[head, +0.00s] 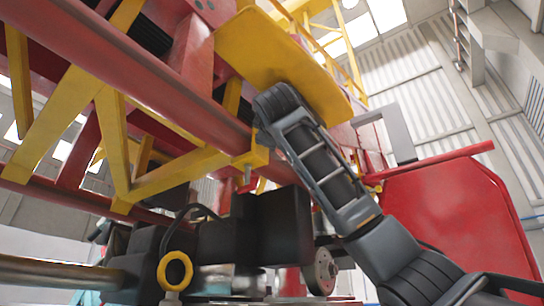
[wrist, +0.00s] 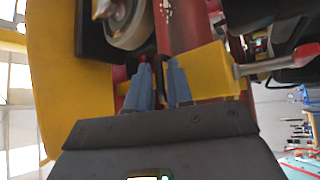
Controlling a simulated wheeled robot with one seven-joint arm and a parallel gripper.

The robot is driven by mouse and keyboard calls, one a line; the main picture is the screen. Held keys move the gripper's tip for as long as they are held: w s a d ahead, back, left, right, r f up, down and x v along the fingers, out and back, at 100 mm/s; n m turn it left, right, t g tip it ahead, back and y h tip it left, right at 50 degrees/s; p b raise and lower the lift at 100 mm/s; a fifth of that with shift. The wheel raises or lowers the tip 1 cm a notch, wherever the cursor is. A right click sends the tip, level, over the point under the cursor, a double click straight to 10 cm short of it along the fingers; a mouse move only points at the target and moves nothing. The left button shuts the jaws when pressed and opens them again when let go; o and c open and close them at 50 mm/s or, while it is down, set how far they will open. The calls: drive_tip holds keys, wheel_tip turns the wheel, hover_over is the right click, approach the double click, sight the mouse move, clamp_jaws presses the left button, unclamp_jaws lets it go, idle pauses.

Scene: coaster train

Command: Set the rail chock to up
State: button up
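The rail chock appears to be the yellow block (wrist: 208,72) at the red rail (wrist: 180,28) in the wrist view. In the head view my fingers are hidden behind my wrist and the yellow panel.
A large yellow panel (head: 280,60) is close beside my wrist. A grey wheel (wrist: 125,22) is just beyond the fingers. Black machinery (head: 255,228) stands below the rail, and a red shell (head: 455,225) is at the right. Yellow truss bars crowd the left.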

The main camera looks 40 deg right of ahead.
drive_tip(key=b+v, duration=0.2)
drive_tip(key=v, duration=0.5)
drive_tip(key=shift+s, duration=0.15)
idle(0.4)
